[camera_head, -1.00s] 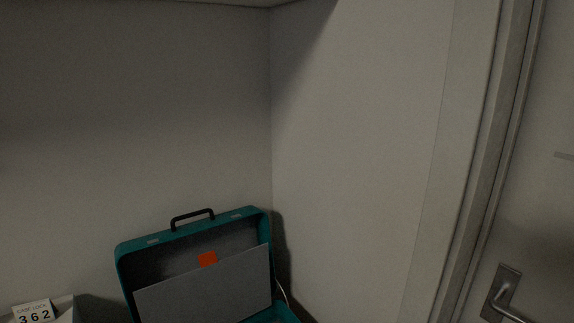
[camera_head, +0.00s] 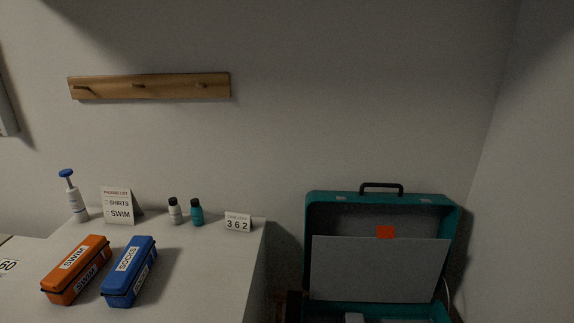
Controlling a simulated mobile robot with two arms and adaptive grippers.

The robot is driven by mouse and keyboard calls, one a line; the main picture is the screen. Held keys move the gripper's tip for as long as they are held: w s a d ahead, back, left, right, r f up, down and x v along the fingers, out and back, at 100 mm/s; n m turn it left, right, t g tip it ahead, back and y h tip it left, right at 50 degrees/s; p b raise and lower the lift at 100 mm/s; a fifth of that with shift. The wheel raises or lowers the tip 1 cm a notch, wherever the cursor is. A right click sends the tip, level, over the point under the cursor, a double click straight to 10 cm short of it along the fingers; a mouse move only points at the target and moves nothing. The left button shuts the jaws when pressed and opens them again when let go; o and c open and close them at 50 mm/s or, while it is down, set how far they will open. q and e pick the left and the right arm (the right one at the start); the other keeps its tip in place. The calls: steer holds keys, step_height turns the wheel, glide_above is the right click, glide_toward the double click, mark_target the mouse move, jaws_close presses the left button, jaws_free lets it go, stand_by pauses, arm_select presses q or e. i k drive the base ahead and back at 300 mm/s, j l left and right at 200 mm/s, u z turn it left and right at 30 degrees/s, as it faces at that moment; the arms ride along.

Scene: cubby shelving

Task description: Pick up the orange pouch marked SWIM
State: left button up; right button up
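The orange pouch (camera_head: 77,269) marked SWIM lies on the light-coloured table top (camera_head: 205,275) at the lower left. A blue pouch (camera_head: 131,271) marked SOCKS lies just to its right. Neither of my grippers shows in the head view.
An open teal suitcase (camera_head: 313,225) with a grey lid panel stands right of the table. A packing list card (camera_head: 118,206), a white pump bottle (camera_head: 75,200), two small bottles (camera_head: 197,213) and a 362 case lock card (camera_head: 238,222) stand at the table's back. A wooden peg rail (camera_head: 150,86) hangs above.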

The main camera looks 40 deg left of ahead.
mark_target(66, 282)
steer(key=u, duration=2.6)
steer(key=i+j, duration=0.2)
steer(key=j, duration=0.15)
steer(key=i+j+z, duration=0.15)
steer(key=j, duration=0.15)
steer(key=i+j+z, duration=0.2)
steer(key=j, duration=0.15)
steer(key=i+j+z, duration=0.15)
steer(key=j, duration=0.2)
steer(key=j+z, duration=0.15)
steer(key=j, duration=0.2)
steer(key=i, duration=0.05)
